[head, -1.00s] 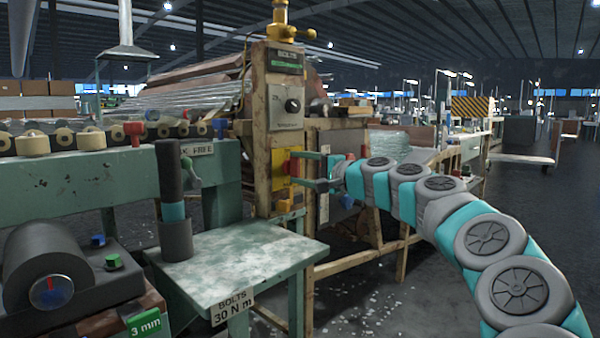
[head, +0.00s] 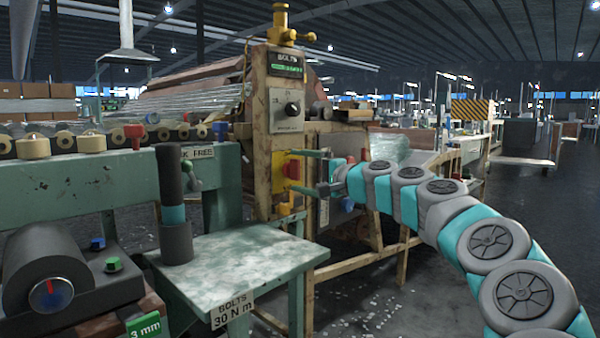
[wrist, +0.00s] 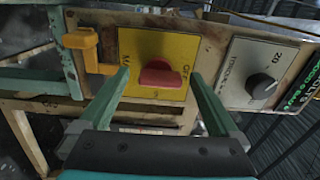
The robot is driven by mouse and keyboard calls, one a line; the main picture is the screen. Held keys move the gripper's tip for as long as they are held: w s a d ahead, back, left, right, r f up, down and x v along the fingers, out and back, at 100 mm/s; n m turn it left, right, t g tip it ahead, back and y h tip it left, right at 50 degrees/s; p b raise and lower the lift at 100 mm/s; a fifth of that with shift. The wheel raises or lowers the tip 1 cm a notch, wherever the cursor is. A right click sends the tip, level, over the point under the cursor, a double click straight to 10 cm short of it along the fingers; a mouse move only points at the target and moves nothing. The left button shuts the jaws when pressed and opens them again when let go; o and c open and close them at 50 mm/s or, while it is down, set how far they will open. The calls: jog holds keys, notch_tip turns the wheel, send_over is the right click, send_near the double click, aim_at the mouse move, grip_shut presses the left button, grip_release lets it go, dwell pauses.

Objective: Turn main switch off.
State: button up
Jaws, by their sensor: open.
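The main switch is a red handle (wrist: 161,77) on a yellow plate (wrist: 150,48) with MAIN and OFF lettering. In the wrist view the handle's long side lies left to right, with OFF by its right end. In the head view the yellow plate (head: 281,163) sits on the post of the machine, with the red handle (head: 292,170) on its right side. My gripper (wrist: 159,78) is open, one green finger on each side of the handle. In the head view my gripper (head: 303,171) reaches in from the right. I cannot tell whether a finger touches the handle.
A yellow-orange bracket (wrist: 88,48) juts out left of the plate in the wrist view. A dial panel (wrist: 258,75) is at its right. In the head view a green table (head: 240,255) stands below and left, and a dark cylinder (head: 172,205) stands on it.

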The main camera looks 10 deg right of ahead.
jog(key=v, duration=0.7)
jog(key=shift+s+d+p, duration=0.2)
jog(key=shift+s+p, duration=0.05)
jog(key=shift+p, duration=0.1)
